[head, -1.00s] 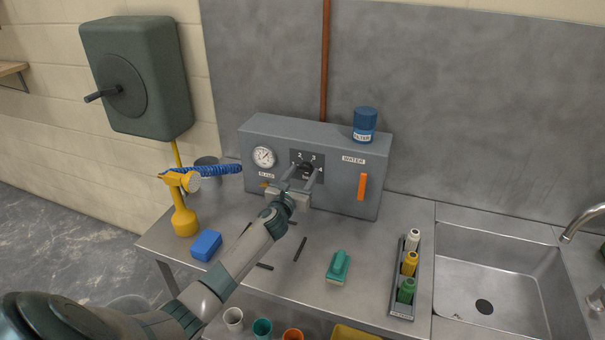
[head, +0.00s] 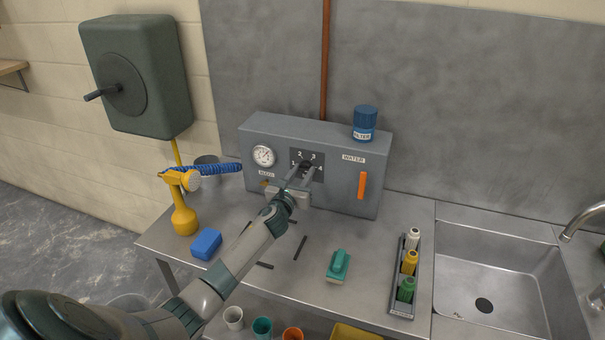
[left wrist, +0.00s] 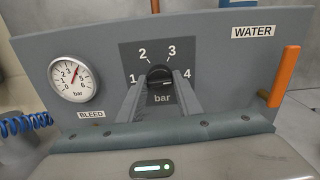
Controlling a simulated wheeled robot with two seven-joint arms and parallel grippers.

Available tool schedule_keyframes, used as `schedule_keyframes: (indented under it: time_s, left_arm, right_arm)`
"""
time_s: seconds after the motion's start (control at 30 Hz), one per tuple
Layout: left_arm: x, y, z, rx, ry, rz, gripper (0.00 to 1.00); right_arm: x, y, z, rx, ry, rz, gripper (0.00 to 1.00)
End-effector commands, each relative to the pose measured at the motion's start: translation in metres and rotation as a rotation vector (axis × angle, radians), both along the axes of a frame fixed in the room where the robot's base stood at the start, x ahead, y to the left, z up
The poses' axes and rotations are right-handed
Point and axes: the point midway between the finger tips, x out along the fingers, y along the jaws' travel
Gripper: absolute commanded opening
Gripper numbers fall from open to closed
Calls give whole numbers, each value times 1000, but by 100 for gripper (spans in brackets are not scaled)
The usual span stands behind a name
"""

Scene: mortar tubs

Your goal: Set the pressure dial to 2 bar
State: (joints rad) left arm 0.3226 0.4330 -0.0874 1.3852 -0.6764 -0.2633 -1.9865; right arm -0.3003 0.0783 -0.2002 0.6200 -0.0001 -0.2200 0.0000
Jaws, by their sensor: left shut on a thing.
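The pressure dial is a black knob (left wrist: 158,73) on a dark plate (head: 319,158) marked 1 to 4 and "bar", on the front of a grey box (head: 345,190). My left gripper (left wrist: 161,84) is shut on the knob, one finger on each side. In the head view, the left gripper (head: 302,176) reaches the plate from below and hides part of it. I cannot tell for sure which number the knob points at. A round white pressure gauge (left wrist: 73,81) sits left of the plate, its red needle near 3. My right gripper is not in view.
An orange lever (head: 362,186) under the WATER label stands right of the dial. A blue filter (head: 365,125) is on top of the box.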

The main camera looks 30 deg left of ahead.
Motion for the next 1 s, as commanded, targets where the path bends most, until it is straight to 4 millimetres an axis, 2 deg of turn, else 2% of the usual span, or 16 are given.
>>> schedule_keyframes:
  time_s: [0.37, 1.0]
  left_arm:
    - [0, 0, -1, -227, -54, 0, 9]
    - [0, 0, -1, -815, -196, 1, 9]
  right_arm:
    - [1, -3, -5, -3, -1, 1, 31]
    - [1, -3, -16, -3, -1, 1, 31]
